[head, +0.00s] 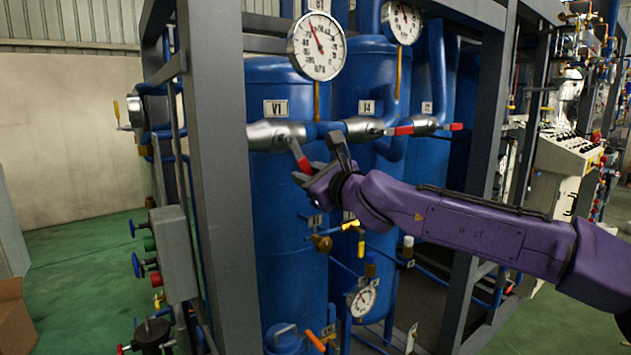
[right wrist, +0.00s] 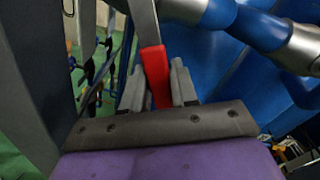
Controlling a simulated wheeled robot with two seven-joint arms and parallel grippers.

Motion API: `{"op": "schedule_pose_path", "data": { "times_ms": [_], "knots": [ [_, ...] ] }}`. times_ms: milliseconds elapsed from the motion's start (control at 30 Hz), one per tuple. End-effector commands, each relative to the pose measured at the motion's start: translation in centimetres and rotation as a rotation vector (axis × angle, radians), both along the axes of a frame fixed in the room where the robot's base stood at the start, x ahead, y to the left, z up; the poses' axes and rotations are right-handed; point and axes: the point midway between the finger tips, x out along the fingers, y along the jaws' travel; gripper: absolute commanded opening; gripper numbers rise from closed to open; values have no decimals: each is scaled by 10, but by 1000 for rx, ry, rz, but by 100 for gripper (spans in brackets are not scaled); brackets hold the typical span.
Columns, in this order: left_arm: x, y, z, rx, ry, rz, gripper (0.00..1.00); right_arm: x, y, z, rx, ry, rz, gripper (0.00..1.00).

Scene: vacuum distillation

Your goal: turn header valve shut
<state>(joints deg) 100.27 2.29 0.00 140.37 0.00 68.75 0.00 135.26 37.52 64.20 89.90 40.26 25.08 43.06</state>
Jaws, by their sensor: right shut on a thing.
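The header valve (head: 276,135) is a silver body on the blue header pipe, under the V1 label. Its lever (head: 296,151) has a red end and slants down and to the right from the body. My right gripper (head: 307,173) is at the red end of the lever. In the right wrist view the red lever end (right wrist: 156,76) lies between the two fingers of my right gripper (right wrist: 157,90), which is shut on it. The lever's grey shank runs up out of that view. My left gripper shows in neither view.
Two more silver valves (head: 363,128) (head: 424,124) with red levers sit to the right on the header. A large gauge (head: 317,46) hangs above. A grey frame post (head: 218,180) stands close on the left. Blue tanks (head: 283,220) stand behind the valves.

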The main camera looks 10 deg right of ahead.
Motion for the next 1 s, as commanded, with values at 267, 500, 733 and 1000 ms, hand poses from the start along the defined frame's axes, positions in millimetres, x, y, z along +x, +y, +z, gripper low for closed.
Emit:
{"op": "schedule_pose_path", "data": {
  "times_ms": [267,500,733,1000],
  "knots": [
    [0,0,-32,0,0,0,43,-7,17,-13,218,101,0,0],
    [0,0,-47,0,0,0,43,-12,28,-13,352,163,1,0],
    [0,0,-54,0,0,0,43,-15,34,-12,426,197,0,0],
    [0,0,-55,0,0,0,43,-16,36,-11,452,210,1,0]
  ]
}}
